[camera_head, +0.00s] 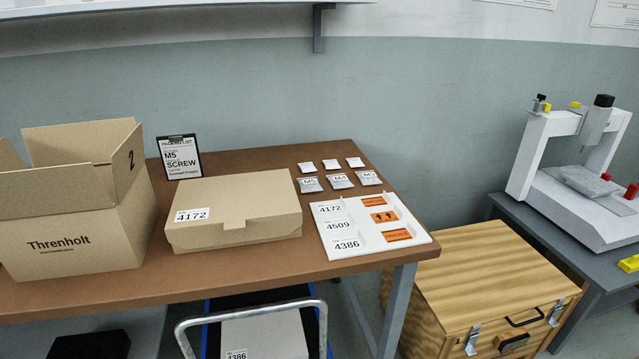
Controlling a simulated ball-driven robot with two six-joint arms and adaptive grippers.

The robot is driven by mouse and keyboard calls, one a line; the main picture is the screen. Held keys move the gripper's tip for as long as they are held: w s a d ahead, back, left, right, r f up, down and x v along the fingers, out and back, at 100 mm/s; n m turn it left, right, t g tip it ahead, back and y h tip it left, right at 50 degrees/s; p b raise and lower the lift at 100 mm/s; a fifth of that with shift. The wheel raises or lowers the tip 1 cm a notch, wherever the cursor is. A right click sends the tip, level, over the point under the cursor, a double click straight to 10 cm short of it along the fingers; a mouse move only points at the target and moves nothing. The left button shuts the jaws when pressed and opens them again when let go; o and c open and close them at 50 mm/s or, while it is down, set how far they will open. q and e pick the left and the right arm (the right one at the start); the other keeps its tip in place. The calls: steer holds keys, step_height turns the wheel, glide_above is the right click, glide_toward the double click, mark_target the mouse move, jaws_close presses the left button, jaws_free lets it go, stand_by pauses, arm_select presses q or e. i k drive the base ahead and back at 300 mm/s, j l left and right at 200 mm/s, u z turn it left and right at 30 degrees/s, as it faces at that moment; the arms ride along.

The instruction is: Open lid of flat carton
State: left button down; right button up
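The flat carton (236,207) is a low tan cardboard box on the brown workbench (190,268). Its lid is closed, with a tab at the middle of the front edge and a white label reading 4172 at the front left. Neither of my grippers shows in the head view.
An open tall carton marked Threnholt (85,235) stands left of the flat carton. A packing list clipboard (181,158) stands behind it. A white label tray (341,240) and several small bags (340,180) lie to the right. A wooden crate (470,270) stands beside the bench.

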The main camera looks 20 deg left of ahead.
mark_target(214, 210)
steer(key=k+u, duration=0.2)
steer(key=u, duration=1.15)
